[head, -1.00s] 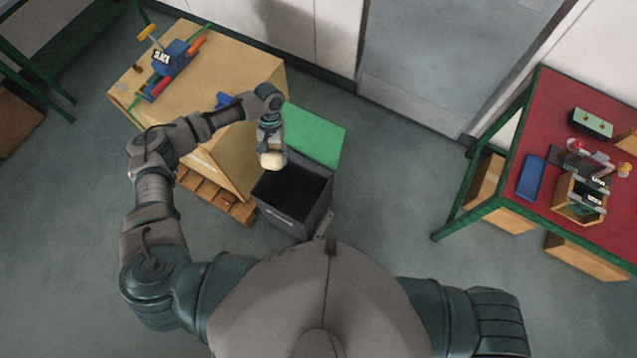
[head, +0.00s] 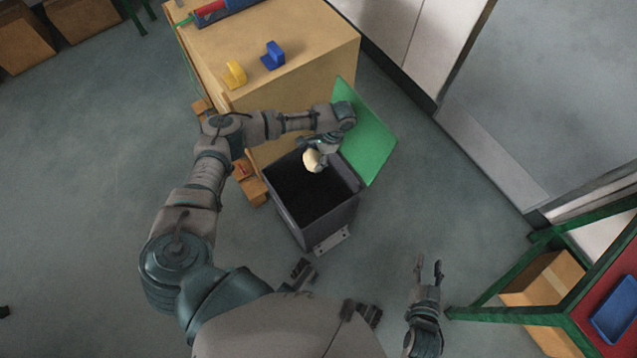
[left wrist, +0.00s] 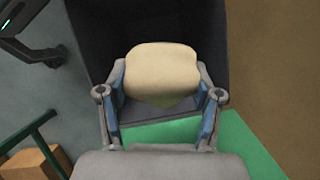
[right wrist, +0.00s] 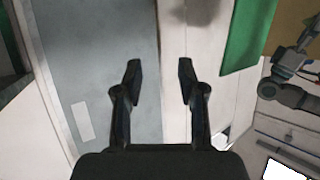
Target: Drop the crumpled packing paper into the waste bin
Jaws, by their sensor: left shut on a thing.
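The crumpled packing paper (head: 314,160) is a pale cream lump. My left gripper (head: 318,152) is shut on it above the waste bin's opening. In the left wrist view the paper (left wrist: 162,70) sits between the two fingers of my left gripper (left wrist: 161,88), with the dark bin behind it. The waste bin (head: 328,222) is a grey box with a dark inside and a green lid (head: 368,135) standing open at its far right side. My right gripper (head: 430,270) is open and empty, right of the bin. It also shows open in the right wrist view (right wrist: 158,80).
A wooden bench (head: 290,60) stands behind the bin, with a yellow piece (head: 235,75) and a blue piece (head: 272,56) on it. A green-framed table (head: 585,325) with a blue tray (head: 617,308) is at the lower right. Floor between is clear.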

